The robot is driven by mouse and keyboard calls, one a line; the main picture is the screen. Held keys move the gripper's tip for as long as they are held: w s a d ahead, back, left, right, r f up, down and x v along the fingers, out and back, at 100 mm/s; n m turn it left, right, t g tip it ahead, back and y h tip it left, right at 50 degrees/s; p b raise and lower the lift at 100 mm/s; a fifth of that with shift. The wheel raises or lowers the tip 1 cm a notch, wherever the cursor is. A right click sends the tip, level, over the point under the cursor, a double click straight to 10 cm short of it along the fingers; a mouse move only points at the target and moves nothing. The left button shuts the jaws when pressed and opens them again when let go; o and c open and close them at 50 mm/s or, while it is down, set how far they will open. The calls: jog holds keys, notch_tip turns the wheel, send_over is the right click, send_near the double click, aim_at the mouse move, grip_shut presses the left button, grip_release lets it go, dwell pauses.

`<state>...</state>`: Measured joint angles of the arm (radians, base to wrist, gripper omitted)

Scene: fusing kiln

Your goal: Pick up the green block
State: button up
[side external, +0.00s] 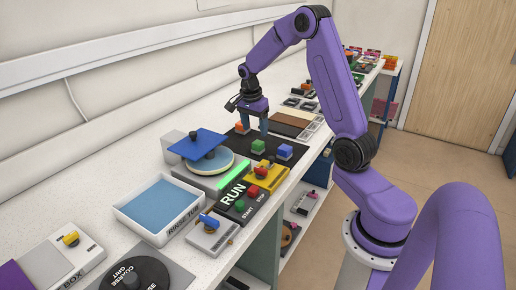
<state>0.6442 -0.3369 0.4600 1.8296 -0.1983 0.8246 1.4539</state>
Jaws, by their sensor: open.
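The green block (258,147) sits on a dark mat (270,137) on the white bench. My gripper (254,129) points down above the mat, with its two blue-grey fingers apart and nothing seen between them. The fingertips appear behind and slightly above the green block in the side view. The exact height and gap between fingers and block cannot be told.
An orange block (241,128) stands left of my fingers and a blue block (284,152) right of the green one. A yellow unit (267,177), a RUN panel (237,197) and a round plate under a blue lid (198,145) are nearer the camera.

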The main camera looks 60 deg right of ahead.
aim_at(258, 142)
jog(key=shift+s+d+f, duration=0.1)
jog(key=shift+d+f, duration=0.1)
jog(key=shift+f, duration=1)
jog(key=shift+s+d+f, duration=0.1)
jog(key=shift+d+f, duration=0.1)
jog(key=shift+f, duration=1.05)
jog(key=shift+s+d+f, duration=0.1)
jog(key=shift+d+f, duration=0.1)
jog(key=shift+f, duration=1)
jog(key=c, duration=1.1)
